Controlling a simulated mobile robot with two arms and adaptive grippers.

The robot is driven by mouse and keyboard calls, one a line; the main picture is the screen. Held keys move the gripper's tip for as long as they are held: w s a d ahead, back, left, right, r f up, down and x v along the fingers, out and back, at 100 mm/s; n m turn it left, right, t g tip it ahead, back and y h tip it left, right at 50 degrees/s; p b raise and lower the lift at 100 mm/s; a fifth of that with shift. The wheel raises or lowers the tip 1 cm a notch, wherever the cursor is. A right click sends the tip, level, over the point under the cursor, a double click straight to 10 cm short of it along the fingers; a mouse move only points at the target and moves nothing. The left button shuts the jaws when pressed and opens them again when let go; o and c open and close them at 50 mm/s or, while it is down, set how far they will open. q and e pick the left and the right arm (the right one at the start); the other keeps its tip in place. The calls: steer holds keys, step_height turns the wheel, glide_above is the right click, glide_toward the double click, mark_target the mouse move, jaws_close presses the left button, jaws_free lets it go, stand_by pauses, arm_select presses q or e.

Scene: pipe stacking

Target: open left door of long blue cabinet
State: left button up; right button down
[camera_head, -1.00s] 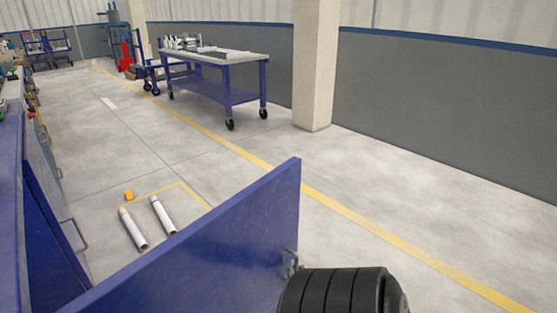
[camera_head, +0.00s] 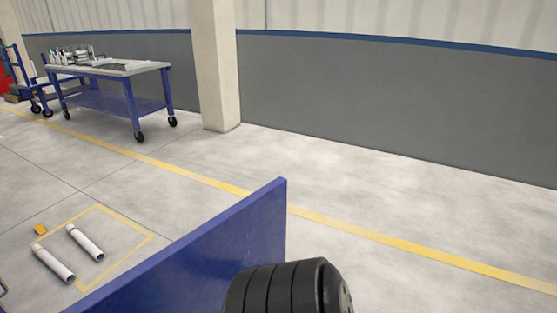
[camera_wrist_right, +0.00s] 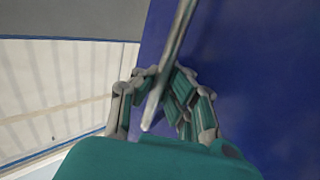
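The blue cabinet door (camera_head: 215,245) stands swung out across the lower middle of the head view. Its top edge slopes up to the right and its free end is clear of everything. My black right arm is in front of its lower right part and hides the handle there. In the right wrist view, the metal handle bar (camera_wrist_right: 174,52) runs between the fingers of my right gripper (camera_wrist_right: 163,76), which are closed around it against the blue door face. The cabinet body is out of the head view. My left gripper is not in view.
A blue wheeled table (camera_head: 115,95) and a pillar (camera_head: 214,70) stand farther back. Floor right of the door is open up to the grey wall (camera_head: 400,110).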

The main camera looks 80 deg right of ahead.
steer(key=shift+w+a, duration=0.15)
steer(key=c, duration=1.5)
jaws_free()
steer(key=shift+o, duration=0.7)
